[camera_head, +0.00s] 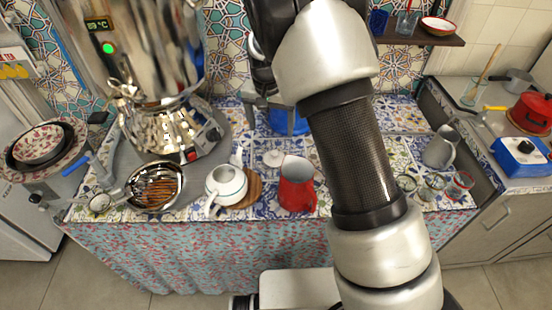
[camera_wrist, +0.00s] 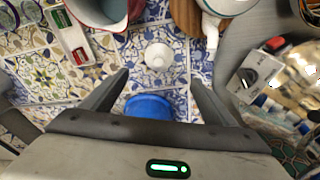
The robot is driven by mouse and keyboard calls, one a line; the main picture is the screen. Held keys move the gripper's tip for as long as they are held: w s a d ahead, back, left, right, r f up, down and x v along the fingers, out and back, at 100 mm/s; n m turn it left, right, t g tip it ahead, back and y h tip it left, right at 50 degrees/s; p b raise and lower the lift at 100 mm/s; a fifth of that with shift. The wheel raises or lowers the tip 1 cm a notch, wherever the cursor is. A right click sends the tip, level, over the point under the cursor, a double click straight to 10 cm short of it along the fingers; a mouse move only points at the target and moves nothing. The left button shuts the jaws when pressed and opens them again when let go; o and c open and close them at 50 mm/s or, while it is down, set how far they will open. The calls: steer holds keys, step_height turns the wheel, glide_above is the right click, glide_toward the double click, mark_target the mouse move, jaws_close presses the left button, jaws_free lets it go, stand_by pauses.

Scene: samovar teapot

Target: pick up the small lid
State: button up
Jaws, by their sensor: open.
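The small lid (camera_head: 273,158) is white and round with a knob. It lies on the patterned tile counter between the white teapot (camera_head: 226,186) and the red jug (camera_head: 297,184). In the wrist view the lid (camera_wrist: 158,57) is just beyond my fingertips, roughly centred between them and not touched. My gripper (camera_wrist: 160,78) is open and empty above the counter. In the head view my gripper (camera_head: 268,102) is behind the lid, partly hidden by my arm. A blue round object (camera_wrist: 148,106) lies below, between my fingers; it also shows in the head view (camera_head: 287,122).
A round wooden board (camera_head: 255,187) lies between teapot and jug. A grey pitcher (camera_head: 440,148) and several glasses are at the right. Bare tile surrounds the lid.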

glide_toward(274, 152)
steer(key=f, duration=0.5)
steer(key=shift+w+f, duration=0.1)
steer(key=shift+w, duration=0.2)
steer(key=shift+w+d+f+b, duration=0.1)
steer(key=shift+w+f+b, duration=0.05)
steer(key=shift+f, duration=0.75)
steer(key=shift+w+d+f+b, duration=0.1)
steer(key=shift+w+f, duration=0.05)
steer(key=shift+f, duration=0.7)
steer(key=shift+w+d+f+b, duration=0.1)
steer(key=shift+w+f+b, duration=0.05)
steer(key=shift+f, duration=0.75)
steer(key=c, duration=1.1)
